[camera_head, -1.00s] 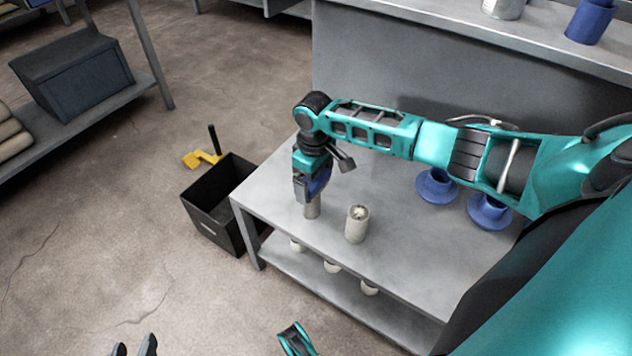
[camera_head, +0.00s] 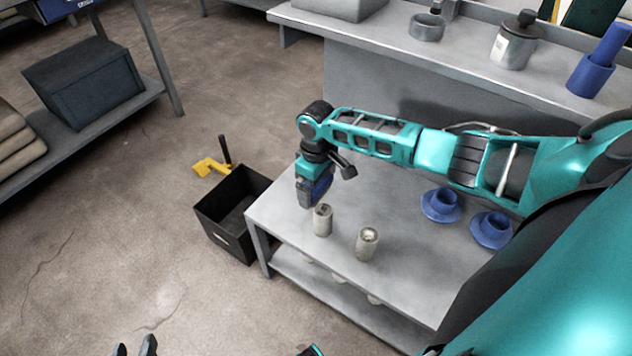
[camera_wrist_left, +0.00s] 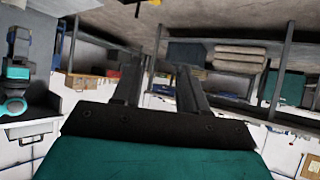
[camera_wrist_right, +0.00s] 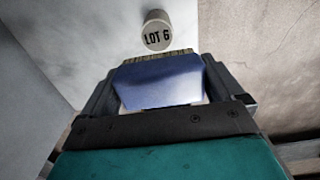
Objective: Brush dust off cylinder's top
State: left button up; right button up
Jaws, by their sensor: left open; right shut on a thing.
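Two beige cylinders stand upright on the grey table (camera_head: 410,290). The left cylinder (camera_head: 323,222) has a dark spot on its top, and the right cylinder (camera_head: 367,245) has a pale patch on its top. My right gripper (camera_head: 316,190) is shut on a blue brush (camera_wrist_right: 160,82) whose bristles point away from the wrist. It hangs just behind and left of the left cylinder's top, apparently clear of it. The right wrist view shows one cylinder (camera_wrist_right: 157,32) marked "LOT 6" beyond the bristles. My left gripper (camera_wrist_left: 160,80) is open and empty, low in the head view (camera_head: 136,349).
Two blue flanged parts (camera_head: 441,205) (camera_head: 491,230) sit farther right on the table. A back bench holds a bottle (camera_head: 515,42) and a blue holder (camera_head: 590,76).

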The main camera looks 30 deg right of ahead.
notch_tip(320, 180, up, 2)
jog(key=shift+r+p, duration=0.1)
jog(key=shift+p, duration=0.85)
jog(key=shift+r+p, duration=0.25)
jog(key=shift+p, duration=0.1)
jog(key=shift+r, duration=0.1)
pick_arm(q)
jog(key=shift+s+a+r, duration=0.3)
jog(key=shift+a+r, duration=0.35)
jog(key=shift+r, duration=0.1)
jog(key=shift+w+d+r, duration=0.1)
jog(key=shift+w+r, duration=0.05)
jog(key=shift+r, duration=0.05)
